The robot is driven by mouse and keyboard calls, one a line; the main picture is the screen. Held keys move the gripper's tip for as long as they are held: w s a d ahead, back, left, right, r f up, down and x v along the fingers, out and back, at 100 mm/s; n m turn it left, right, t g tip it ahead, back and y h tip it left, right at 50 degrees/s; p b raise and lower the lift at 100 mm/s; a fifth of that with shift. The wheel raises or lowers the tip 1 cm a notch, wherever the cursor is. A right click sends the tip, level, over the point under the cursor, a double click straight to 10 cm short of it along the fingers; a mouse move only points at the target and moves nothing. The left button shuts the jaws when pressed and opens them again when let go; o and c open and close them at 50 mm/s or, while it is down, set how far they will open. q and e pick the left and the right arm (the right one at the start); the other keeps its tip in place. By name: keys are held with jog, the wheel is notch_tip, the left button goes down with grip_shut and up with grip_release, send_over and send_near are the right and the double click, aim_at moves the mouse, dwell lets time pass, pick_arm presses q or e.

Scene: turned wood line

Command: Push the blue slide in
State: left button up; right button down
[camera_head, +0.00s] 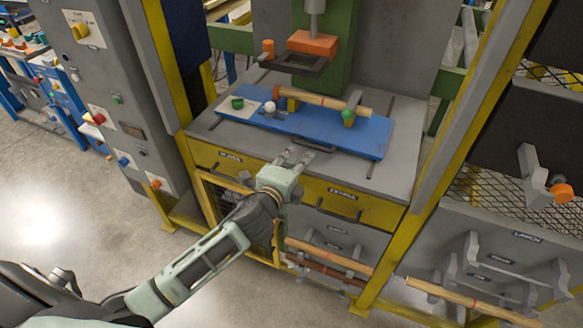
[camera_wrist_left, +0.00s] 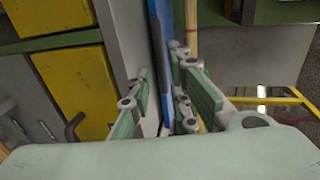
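The blue slide (camera_head: 365,138) is a flat blue board lying on the grey machine table, its front edge sticking out toward the table's front. It has a dark handle (camera_head: 314,146) near its front edge and carries a wooden rod. My left gripper (camera_head: 297,156) is at the slide's front edge, by the handle. In the left wrist view, its fingers (camera_wrist_left: 166,106) are spread apart, with the blue slide (camera_wrist_left: 156,62) seen edge-on beyond and between them. I cannot tell whether the fingers touch it. My right gripper is not in view.
An orange press head (camera_head: 313,43) hangs over the back of the table (camera_head: 398,165). Yellow drawers (camera_head: 345,200) with handles sit below the table edge. Yellow posts stand on both sides. A wooden rod (camera_head: 325,102) lies across the slide between an orange and a green-topped holder.

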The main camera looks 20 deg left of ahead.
pick_arm(q)
jog(key=shift+v, duration=2.15)
jog(key=s+a+f+n+g, duration=0.25)
jog(key=s+f, duration=0.25)
jog(key=f, duration=0.7)
jog(key=s+a+f+n+g+y, duration=0.1)
jog(key=s+f+n+g, duration=0.3)
jog(key=f, duration=0.8)
jog(key=s+a+f+n+g, duration=0.15)
jog(key=s+f, duration=0.45)
jog(key=f, duration=0.6)
jog(key=s+f+n+g, duration=0.2)
jog(key=s+f, duration=0.3)
jog(key=s, duration=0.6)
jog(key=s+d+f+n+g, duration=0.1)
jog(key=s+f+n+g, duration=0.1)
jog(key=s+f, duration=0.4)
jog(key=s+d+f+n+g, duration=0.1)
jog(key=s+f+n, duration=0.3)
jog(key=s, duration=1.2)
notch_tip(320, 180, down, 2)
jog(key=shift+s+d+f+g, duration=0.2)
jog(key=shift+s+g, duration=0.1)
jog(key=shift+g, duration=0.5)
